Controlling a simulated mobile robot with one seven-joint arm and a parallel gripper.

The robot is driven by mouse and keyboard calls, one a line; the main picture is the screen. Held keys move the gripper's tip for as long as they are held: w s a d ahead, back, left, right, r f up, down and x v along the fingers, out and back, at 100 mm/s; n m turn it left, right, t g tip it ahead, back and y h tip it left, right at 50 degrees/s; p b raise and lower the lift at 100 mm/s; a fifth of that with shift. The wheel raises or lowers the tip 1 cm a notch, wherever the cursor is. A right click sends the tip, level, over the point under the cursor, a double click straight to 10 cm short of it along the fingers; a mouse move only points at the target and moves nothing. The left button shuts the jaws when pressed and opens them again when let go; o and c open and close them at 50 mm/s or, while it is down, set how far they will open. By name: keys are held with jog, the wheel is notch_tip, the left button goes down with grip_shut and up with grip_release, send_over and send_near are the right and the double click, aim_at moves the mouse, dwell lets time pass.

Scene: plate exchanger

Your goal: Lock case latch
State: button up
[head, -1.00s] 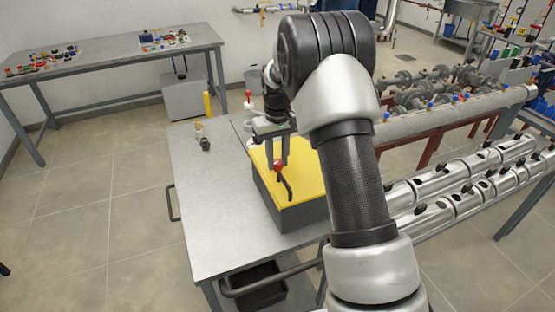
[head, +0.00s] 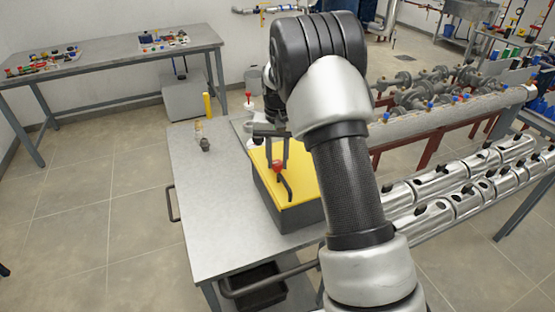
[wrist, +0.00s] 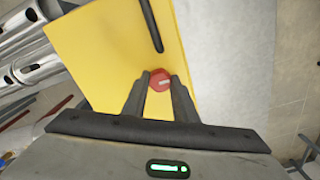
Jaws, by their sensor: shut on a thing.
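The case (head: 302,214) has dark sides and a yellow lid, and stands on the metal table. A black handle (head: 286,186) lies on the lid; it also shows in the wrist view (wrist: 150,22). The red round latch knob (head: 277,167) sits on the lid near the handle's end. In the wrist view, the red knob (wrist: 161,80) has a pale mark across its face. My gripper (head: 276,160) points down over the lid. In the wrist view, my gripper (wrist: 160,82) has its two fingertips on either side of the knob, shut on it.
The metal table (head: 205,235) has bare room left of the case. A small brass-and-dark fitting (head: 203,138) and a yellow cylinder (head: 207,105) stand at the table's far left. Silver pipes (head: 440,215) run close on the right.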

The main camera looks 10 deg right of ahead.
aim_at(278, 162)
jog(key=o, duration=0.8)
jog(key=shift+r, duration=0.15)
notch_tip(278, 162, up, 17)
jog(key=shift+r, duration=0.15)
jog(key=s+r+n+t, duration=0.15)
jog(key=s+r, duration=0.35)
jog(key=s, duration=0.6)
jog(key=s+r+t, duration=0.2)
jog(key=s+r, duration=0.2)
jog(key=s, duration=0.8)
jog(key=s+f+n+t, duration=0.1)
jog(key=s+f, duration=0.3)
jog(key=s, duration=0.6)
jog(key=shift+f+t+p, duration=0.25)
jog(key=shift+t+p, duration=0.1)
jog(key=shift+t, duration=0.2)
